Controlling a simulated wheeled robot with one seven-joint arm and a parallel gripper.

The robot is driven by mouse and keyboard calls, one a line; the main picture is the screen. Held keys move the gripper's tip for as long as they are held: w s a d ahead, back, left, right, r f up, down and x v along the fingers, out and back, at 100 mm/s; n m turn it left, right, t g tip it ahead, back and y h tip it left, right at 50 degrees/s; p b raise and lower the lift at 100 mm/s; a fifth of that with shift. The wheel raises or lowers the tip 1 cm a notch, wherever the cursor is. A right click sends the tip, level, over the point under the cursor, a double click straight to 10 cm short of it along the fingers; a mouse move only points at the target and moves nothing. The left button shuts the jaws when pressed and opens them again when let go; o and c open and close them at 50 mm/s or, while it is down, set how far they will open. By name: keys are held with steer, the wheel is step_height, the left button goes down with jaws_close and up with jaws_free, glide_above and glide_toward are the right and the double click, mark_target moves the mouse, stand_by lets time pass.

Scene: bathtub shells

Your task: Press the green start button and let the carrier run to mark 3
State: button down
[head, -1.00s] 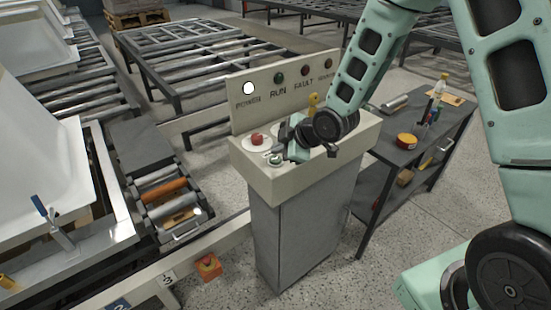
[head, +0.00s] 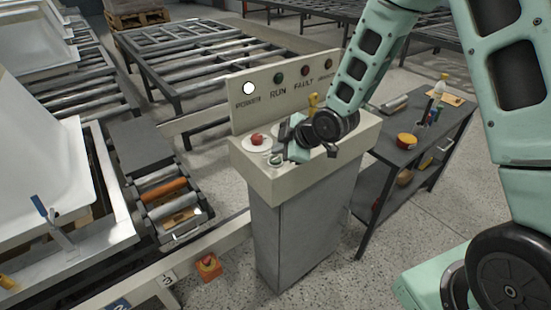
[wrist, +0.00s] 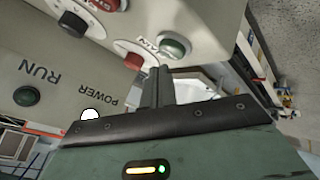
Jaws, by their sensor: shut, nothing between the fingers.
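In the wrist view the green button (wrist: 174,45) shows just beyond my fingertips. My gripper (head: 281,157) is shut and empty, close to the button; I cannot tell whether it touches. Its closed fingers (wrist: 159,72) point toward the buttons in the wrist view. The carrier with a white tub shell (head: 45,165) stands at the left. A plate marked 3 (head: 168,277) is on the front rail. The RUN lamp (head: 279,78) looks dark; the POWER lamp (head: 249,88) is lit white.
A red button (head: 257,139) sits beside the green one, and a yellow key-like part (head: 313,101) stands farther back. A dark cart (head: 420,150) with tools stands at the right.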

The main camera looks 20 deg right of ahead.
steer(key=shift+f, duration=0.15)
steer(key=shift+f+b, duration=0.3)
steer(key=shift+b, duration=0.25)
